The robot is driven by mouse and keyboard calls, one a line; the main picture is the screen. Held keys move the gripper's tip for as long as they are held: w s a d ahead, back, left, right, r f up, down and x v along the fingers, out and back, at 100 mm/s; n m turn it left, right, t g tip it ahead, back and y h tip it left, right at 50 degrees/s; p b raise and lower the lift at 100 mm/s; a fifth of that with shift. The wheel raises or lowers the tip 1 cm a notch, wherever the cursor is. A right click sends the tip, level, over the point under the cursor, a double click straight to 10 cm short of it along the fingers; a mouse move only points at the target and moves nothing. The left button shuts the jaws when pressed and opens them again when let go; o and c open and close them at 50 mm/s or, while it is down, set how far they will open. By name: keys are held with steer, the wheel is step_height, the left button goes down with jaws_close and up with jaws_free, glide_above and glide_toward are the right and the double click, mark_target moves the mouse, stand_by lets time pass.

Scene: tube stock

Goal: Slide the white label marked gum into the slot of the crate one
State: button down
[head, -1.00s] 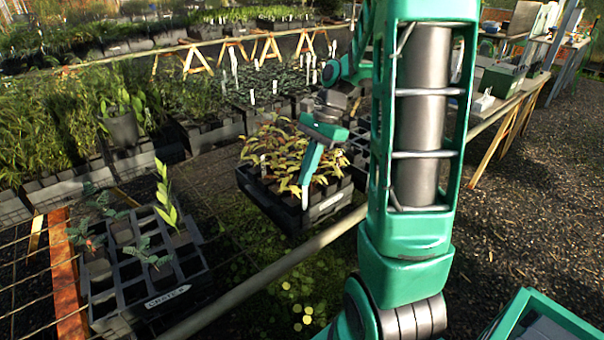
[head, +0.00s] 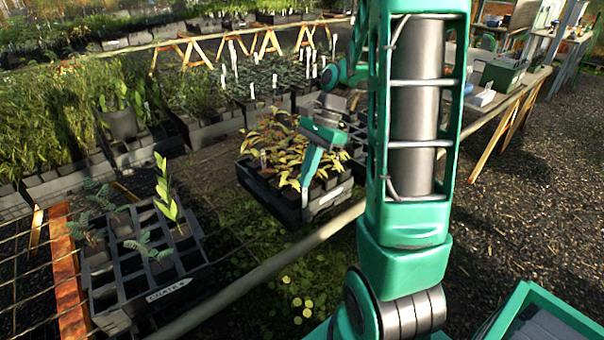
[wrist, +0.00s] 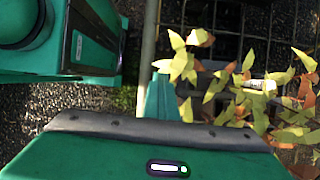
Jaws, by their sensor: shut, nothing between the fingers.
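A dark crate (head: 258,193) of yellow and orange leafed plants stands mid-picture in the head view. A pale strip (head: 328,198) is on its front face; I cannot read it. My gripper (head: 305,186) is shut and empty, its green fingers pointing down at the crate's front, near the strip's left end. I cannot tell whether they touch. In the wrist view the fingers (wrist: 160,98) show left of the yellow leaves (wrist: 240,100). A small white tag (wrist: 257,85) stands among those leaves; its marking is unreadable. I cannot make out which piece is the gum label.
Another black crate (head: 120,270) at the lower left bears a front label (head: 167,290) that starts with "CRATE". A pale rail (head: 270,272) runs in front of the crates. More plant trays fill the back. A workbench (head: 500,100) stands at the right. Gravel lies open at the right.

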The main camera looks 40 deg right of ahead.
steer(key=shift+f, duration=1.7)
steer(key=c, duration=2)
jaws_free()
steer(key=shift+c, duration=0.2)
steer(key=v, duration=1)
steer(key=shift+r, duration=0.35)
steer(key=shift+d, duration=0.1)
steer(key=s+a+n+h, duration=0.2)
steer(key=s+n, duration=0.4)
steer(key=s, duration=0.4)
steer(key=s+a+f+n+h, duration=0.1)
steer(key=s+n, duration=0.4)
steer(key=s, duration=0.6)
steer(key=a+h, duration=0.1)
steer(key=a, duration=0.1)
steer(key=shift+a+n, duration=0.35)
steer(key=shift+n, duration=0.05)
